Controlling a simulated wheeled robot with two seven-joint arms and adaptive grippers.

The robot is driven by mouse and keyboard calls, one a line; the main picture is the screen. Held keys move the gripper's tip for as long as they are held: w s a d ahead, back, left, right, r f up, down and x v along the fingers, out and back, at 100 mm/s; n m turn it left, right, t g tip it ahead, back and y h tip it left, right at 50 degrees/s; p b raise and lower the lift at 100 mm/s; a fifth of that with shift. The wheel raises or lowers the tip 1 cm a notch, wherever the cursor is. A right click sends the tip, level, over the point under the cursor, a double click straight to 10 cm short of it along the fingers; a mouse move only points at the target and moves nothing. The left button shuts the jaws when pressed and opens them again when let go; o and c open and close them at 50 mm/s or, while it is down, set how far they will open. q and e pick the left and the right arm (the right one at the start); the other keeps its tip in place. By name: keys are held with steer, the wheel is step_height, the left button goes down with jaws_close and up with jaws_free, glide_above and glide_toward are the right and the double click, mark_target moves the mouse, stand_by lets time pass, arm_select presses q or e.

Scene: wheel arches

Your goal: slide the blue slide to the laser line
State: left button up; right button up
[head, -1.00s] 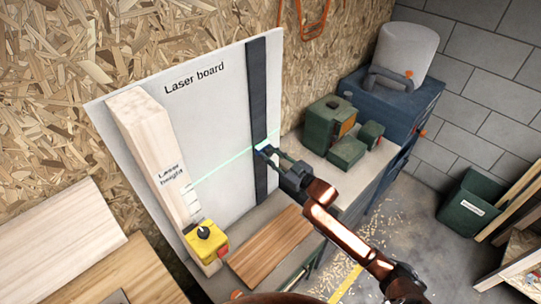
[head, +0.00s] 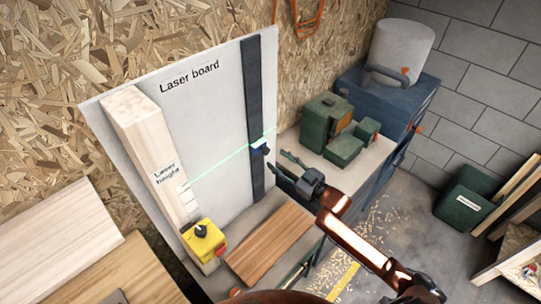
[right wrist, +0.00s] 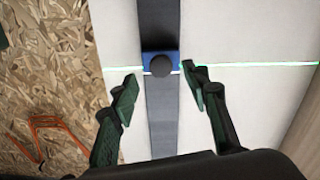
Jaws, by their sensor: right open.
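The blue slide (head: 260,149) sits on the dark vertical rail (head: 257,95) of the white laser board (head: 215,130). In the right wrist view the blue slide (right wrist: 161,62) carries a round dark knob, and the green laser line (right wrist: 250,64) meets it at both sides, crossing its lower part. My right gripper (head: 282,165) is open and empty, to the right of the slide and apart from it. In the right wrist view its two fingers (right wrist: 159,85) stand either side of the rail, clear of the knob. My left gripper is not in view.
A wooden post (head: 150,150) and a yellow switch box (head: 205,240) stand left on the board. Green boxes (head: 343,150) sit on the bench to the right. A brown wooden plank (head: 270,243) lies below the board.

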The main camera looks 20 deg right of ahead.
steer(key=v, duration=0.5)
steer(key=shift+s, duration=0.15)
